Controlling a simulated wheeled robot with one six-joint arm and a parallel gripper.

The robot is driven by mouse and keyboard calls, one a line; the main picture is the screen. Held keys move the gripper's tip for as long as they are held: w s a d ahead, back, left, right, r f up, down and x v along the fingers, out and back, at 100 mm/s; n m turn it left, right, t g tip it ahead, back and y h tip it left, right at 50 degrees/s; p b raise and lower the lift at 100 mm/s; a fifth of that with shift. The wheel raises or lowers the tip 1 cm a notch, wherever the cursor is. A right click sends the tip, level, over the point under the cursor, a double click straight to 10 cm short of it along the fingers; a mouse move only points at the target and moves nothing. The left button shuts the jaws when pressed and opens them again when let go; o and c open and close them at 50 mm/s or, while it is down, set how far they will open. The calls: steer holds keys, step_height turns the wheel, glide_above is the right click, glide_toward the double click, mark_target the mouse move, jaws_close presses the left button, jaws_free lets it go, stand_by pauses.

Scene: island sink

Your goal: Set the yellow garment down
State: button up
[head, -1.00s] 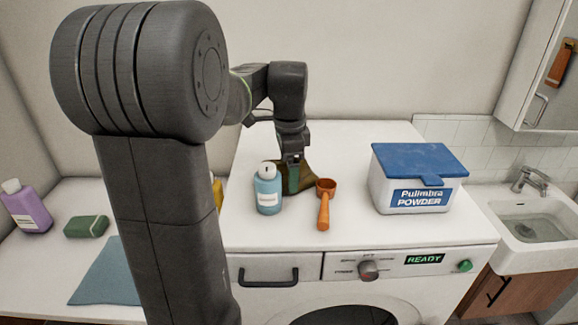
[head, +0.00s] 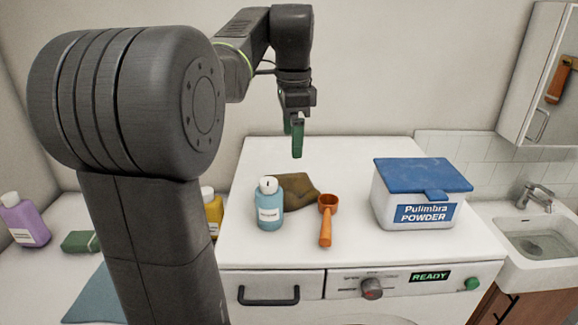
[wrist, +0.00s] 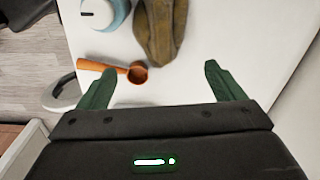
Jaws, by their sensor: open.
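The yellow garment (head: 296,186), a dull brownish yellow in this light, lies crumpled on top of the white washing machine, behind the blue bottle and the orange scoop. It also shows in the wrist view (wrist: 160,32), at the top middle, beyond my fingertips. My gripper (head: 295,146) is raised above the machine top, clear of the garment. In the wrist view my gripper (wrist: 160,82) has its two green fingers wide apart with nothing between them. The bottle hides part of the garment's left side in the head view.
The blue bottle (head: 269,207) and orange scoop (head: 326,222) stand close in front of the garment. A powder box (head: 405,209) is at right. A yellow bottle (head: 214,213), green block (head: 79,241) and purple bottle (head: 25,222) are at left.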

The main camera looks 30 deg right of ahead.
mark_target(297, 177)
steer(key=f+b, duration=0.1)
steer(key=f, duration=0.1)
steer(key=f+b, duration=0.1)
steer(key=f, duration=0.2)
steer(key=d+f+b, duration=0.1)
steer(key=f, duration=0.1)
steer(key=shift+s+f, duration=0.2)
steer(key=shift+w+d+f, duration=0.1)
steer(key=shift+f, duration=1.25)
steer(key=shift+w+d+f, duration=0.1)
steer(key=shift+f, duration=1.25)
steer(key=c, duration=1.1)
